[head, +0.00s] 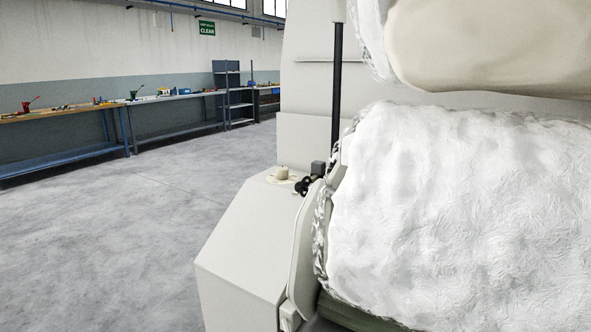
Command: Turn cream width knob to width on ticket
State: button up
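A small cream knob (282,173) stands on the top face of the cream machine housing (240,240), left of the white fibre roll. A pale flat plate or dial seems to lie around its base; any marks on it are too small to read. A black handle-like part (302,186) and a dark grey block (318,168) sit just right of the knob. No ticket can be made out. My gripper is not in view.
A large white fibre roll (460,210) fills the right side, with a cream roller (490,45) above it. A thin black post (337,85) rises behind the knob. Workbenches (60,113) line the left wall. The grey floor (110,225) left of the machine is clear.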

aim_at(282, 172)
jog(key=i+j, duration=0.1)
jog(key=j, duration=0.35)
jog(key=j+z, duration=0.15)
jog(key=z, duration=0.4)
jog(key=i+j+z, duration=0.2)
jog(key=j, duration=0.15)
jog(key=j+z, duration=0.2)
jog(key=j, duration=0.2)
jog(key=i+j+z, duration=0.2)
jog(key=j, duration=0.2)
jog(key=i+j+z, duration=0.1)
jog(key=j, duration=0.85)
jog(key=i+j, duration=0.1)
jog(key=j, duration=0.85)
jog(key=i+j+z, duration=0.15)
jog(key=j, duration=0.8)
jog(key=i, duration=0.45)
